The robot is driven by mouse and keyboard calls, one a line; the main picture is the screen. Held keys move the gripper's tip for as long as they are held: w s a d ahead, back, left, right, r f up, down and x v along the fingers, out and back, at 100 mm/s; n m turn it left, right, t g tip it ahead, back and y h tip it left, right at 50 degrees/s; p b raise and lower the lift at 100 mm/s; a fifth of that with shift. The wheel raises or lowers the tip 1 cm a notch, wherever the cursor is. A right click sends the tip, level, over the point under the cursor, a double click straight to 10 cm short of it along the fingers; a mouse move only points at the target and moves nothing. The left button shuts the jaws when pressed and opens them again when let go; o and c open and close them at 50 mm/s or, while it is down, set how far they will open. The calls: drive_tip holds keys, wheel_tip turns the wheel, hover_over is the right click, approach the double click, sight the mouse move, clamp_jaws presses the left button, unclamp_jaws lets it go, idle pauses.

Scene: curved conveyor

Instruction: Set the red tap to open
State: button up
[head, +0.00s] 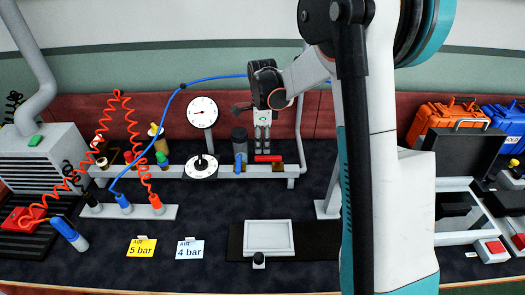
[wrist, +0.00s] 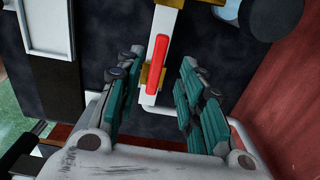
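The red tap (head: 268,158) has a flat red handle on a brass body, on the white pipe rail at the back of the bench. In the head view its handle lies lengthwise along the rail. In the wrist view the red handle (wrist: 158,62) lies along the white bar, between my fingers' tips. My gripper (head: 262,143) points down just above the tap. In the wrist view my gripper (wrist: 158,84) is open, with teal finger pads on both sides of the handle and visible gaps. I cannot tell how far above the handle the fingertips are.
A blue tap (head: 238,163) and a dark cylinder (head: 239,139) stand just left of the red tap. A dial (head: 202,169) and a pressure gauge (head: 202,112) are further left. A white-framed panel (head: 268,237) lies in front. A blue hose (head: 215,81) arches behind.

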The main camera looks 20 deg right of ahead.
sight(262, 158)
wheel_tip(262, 158, up, 6)
drive_tip(key=shift+r, duration=0.15)
idle(0.4)
drive_tip(key=s+a+r+n+t, duration=0.3)
drive_tip(key=s+a+r+n, duration=0.2)
drive_tip(key=s+r+n, duration=0.7)
drive_tip(key=s+a+f+n+t, duration=0.1)
drive_tip(key=s+f+n+t, duration=0.1)
drive_tip(key=s+n, duration=0.3)
drive_tip(key=s+a+f+n+t, duration=0.2)
drive_tip(key=s+n, duration=0.3)
drive_tip(key=s, duration=0.5)
drive_tip(key=shift+s+a+f+n, duration=0.15)
drive_tip(key=shift+s+a+n, duration=0.1)
drive_tip(key=shift+n, duration=0.15)
